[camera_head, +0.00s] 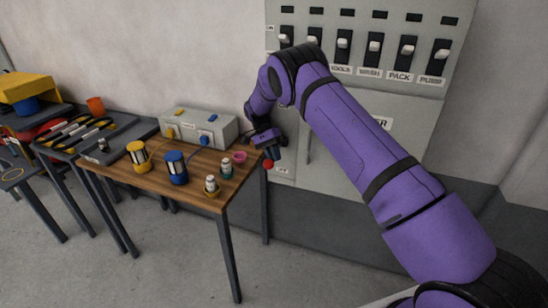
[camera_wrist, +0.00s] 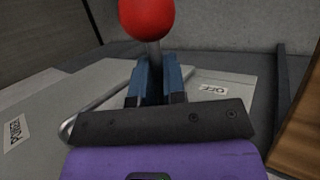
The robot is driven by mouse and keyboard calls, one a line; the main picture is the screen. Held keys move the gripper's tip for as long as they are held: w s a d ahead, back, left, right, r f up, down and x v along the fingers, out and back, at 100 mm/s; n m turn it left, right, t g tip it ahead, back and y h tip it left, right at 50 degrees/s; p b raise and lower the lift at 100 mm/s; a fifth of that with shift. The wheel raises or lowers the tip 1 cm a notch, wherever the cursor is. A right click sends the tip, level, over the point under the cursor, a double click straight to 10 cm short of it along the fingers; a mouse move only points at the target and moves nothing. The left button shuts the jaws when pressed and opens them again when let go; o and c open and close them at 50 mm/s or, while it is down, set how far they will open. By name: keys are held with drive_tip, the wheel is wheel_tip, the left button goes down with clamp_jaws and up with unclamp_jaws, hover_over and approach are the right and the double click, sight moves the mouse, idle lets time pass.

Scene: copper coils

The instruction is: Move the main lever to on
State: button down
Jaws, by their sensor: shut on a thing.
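The main lever has a red ball knob (camera_head: 268,164) and a grey metal stem. In the wrist view the knob (camera_wrist: 147,17) is at the top, with the stem (camera_wrist: 153,55) running down between my blue fingertips. My gripper (camera_wrist: 156,80) is shut on the stem just below the knob. In the head view my gripper (camera_head: 273,153) is low beside the cabinet's left side, near the table corner. The lever's knob is low, close to the OFF label (camera_wrist: 213,89). The lever's base is hidden by my gripper.
The grey cabinet (camera_head: 345,150) carries a row of labelled black switches (camera_head: 374,48) above. A wooden table (camera_head: 205,171) with lanterns, small bottles and a pink cup (camera_head: 239,157) stands close on the left. My arm crosses in front of the cabinet.

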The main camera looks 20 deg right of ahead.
drive_tip(key=c, duration=1.2)
unclamp_jaws()
drive_tip(key=v, duration=0.7)
drive_tip(key=shift+w+r, duration=0.15)
drive_tip(key=shift+r, duration=0.05)
drive_tip(key=shift+a, duration=0.1)
